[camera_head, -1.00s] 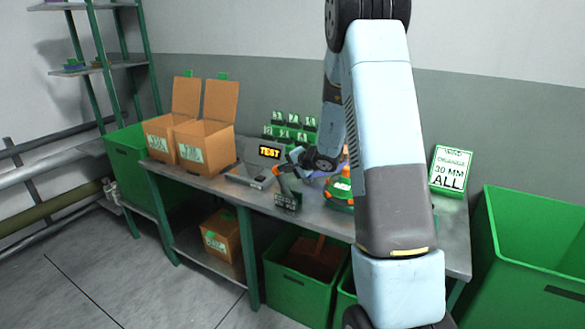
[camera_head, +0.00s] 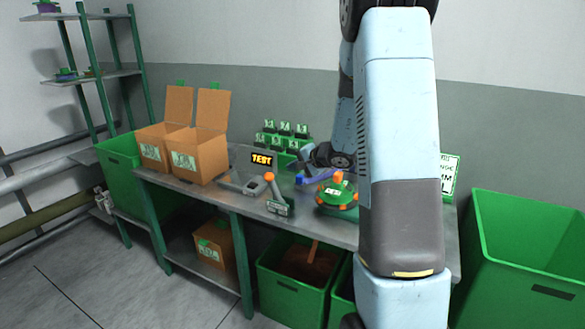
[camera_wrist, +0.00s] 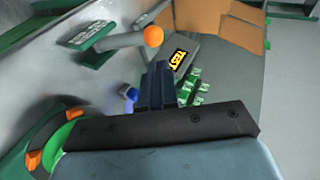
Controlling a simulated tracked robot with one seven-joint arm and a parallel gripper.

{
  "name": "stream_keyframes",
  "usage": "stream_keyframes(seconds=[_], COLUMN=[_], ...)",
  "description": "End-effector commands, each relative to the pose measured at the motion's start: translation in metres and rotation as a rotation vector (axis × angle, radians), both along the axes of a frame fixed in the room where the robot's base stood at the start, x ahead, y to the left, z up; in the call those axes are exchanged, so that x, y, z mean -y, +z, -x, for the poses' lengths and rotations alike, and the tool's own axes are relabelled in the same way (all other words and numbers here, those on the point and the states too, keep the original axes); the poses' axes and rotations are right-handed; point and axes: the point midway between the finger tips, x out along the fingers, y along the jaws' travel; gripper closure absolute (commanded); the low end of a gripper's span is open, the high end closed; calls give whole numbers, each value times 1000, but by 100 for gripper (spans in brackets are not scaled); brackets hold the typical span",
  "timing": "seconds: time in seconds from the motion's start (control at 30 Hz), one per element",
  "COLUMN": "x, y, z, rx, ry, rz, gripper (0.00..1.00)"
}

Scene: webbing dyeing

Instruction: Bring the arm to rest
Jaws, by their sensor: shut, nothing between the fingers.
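My gripper (camera_wrist: 156,85) shows in the wrist view as two dark fingers held together, with nothing between them. It is above the workbench (camera_head: 225,192). In the head view my arm's large links cross the right side, and the wrist reaches over the bench at the back; the fingertips are hard to make out there. The grey tool with an orange ball end (camera_head: 269,177) stands on the bench to the left of my wrist, apart from it. It also shows in the wrist view (camera_wrist: 153,36) beyond my fingers.
A green round device (camera_head: 337,196) with orange knobs sits close by on the bench. Also there are a TEST display (camera_head: 262,160), green labelled holders (camera_head: 283,142), open cardboard boxes (camera_head: 205,157) and a sign (camera_head: 450,177). A green bin (camera_head: 515,250) stands at the right.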

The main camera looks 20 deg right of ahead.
Motion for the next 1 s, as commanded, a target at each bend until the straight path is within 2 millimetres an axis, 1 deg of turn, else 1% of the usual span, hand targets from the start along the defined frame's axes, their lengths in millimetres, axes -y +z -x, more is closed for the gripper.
stream_keyframes(seconds=[0.17,0.27,0.37,0.43,0.57,0.7,0.87,0.9,1.0], x=[2,-2,-13,-27,-56,-82,-105,-110,-119], y=[0,4,18,32,62,89,113,118,129], z=[0,2,11,21,50,86,130,141,169], rx=[0,1,5,5,0,-14,-35,-42,-56], ry=[-1,8,49,95,204,314,424,449,506], rz=[0,2,9,20,55,107,183,205,265], gripper=[100,100,100,100,100,100,100,100,100])
